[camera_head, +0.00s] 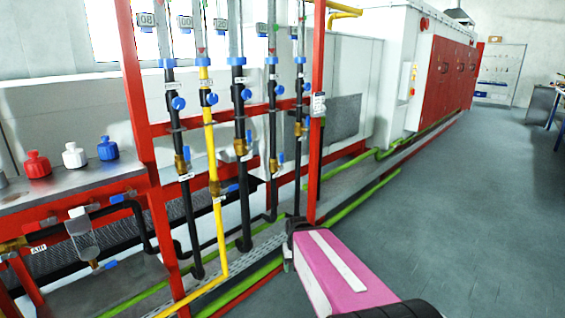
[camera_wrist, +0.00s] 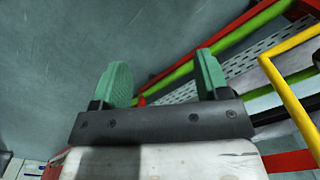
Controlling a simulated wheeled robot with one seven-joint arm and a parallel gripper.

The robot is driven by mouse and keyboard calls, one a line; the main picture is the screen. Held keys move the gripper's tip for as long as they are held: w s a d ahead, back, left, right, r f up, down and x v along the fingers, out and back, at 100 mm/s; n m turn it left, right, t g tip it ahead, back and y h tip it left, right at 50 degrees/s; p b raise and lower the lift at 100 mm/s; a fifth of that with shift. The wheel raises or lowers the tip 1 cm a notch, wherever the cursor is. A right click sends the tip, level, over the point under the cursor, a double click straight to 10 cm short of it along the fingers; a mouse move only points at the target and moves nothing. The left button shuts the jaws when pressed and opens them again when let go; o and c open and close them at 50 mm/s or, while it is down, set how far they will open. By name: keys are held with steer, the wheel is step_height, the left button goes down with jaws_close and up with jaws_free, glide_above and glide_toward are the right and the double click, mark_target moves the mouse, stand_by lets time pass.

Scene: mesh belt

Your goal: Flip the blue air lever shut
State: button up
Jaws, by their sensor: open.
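An "AIR" label (camera_head: 38,249) hangs on piping at the lower left of the head view, beside a brass fitting (camera_head: 12,245). A small blue lever (camera_head: 104,266) shows low to the right of the label, and another blue handle (camera_head: 117,198) sits above it. I cannot tell for certain which of these is the air lever or how it is set. My gripper (camera_wrist: 163,72) is open and empty in the wrist view, its two green fingers apart. In the head view it is partly hidden by my pink arm, well to the right of the air piping.
A red frame (camera_head: 140,110) carries several vertical pipes with blue valves, including a yellow pipe (camera_head: 211,150). Red, white and blue bottles stand on a metal shelf (camera_head: 70,183). Green rails (camera_head: 345,207) run along the floor. The grey floor (camera_head: 460,200) at right is clear.

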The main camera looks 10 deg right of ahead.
steer(key=c, duration=0.5)
steer(key=shift+w+r, duration=0.2)
steer(key=shift+w, duration=0.1)
steer(key=c, duration=0.5)
steer(key=shift+n+t+h, duration=0.3)
steer(key=shift+n+t, duration=0.4)
steer(key=shift+t, duration=0.1)
steer(key=w+r, duration=0.1)
steer(key=w, duration=0.1)
steer(key=w+r, duration=0.4)
steer(key=shift+w+a+r, duration=0.2)
steer(key=shift+w+a, duration=0.1)
steer(key=shift+a, duration=0.1)
jaws_close()
steer(key=w+a+r+n+t, duration=0.1)
steer(key=w+r+t, duration=0.1)
steer(key=w+r, duration=0.4)
steer(key=w+a+r+n+t+h, duration=0.1)
steer(key=w+r, duration=0.5)
steer(key=r, duration=0.9)
steer(key=w+a+r+n+t, duration=0.2)
steer(key=w+r, duration=0.4)
steer(key=r, duration=0.5)
steer(key=shift+w+a+r+n+t, duration=0.2)
steer(key=shift+a+n+t, duration=0.1)
steer(key=shift+a, duration=0.45)
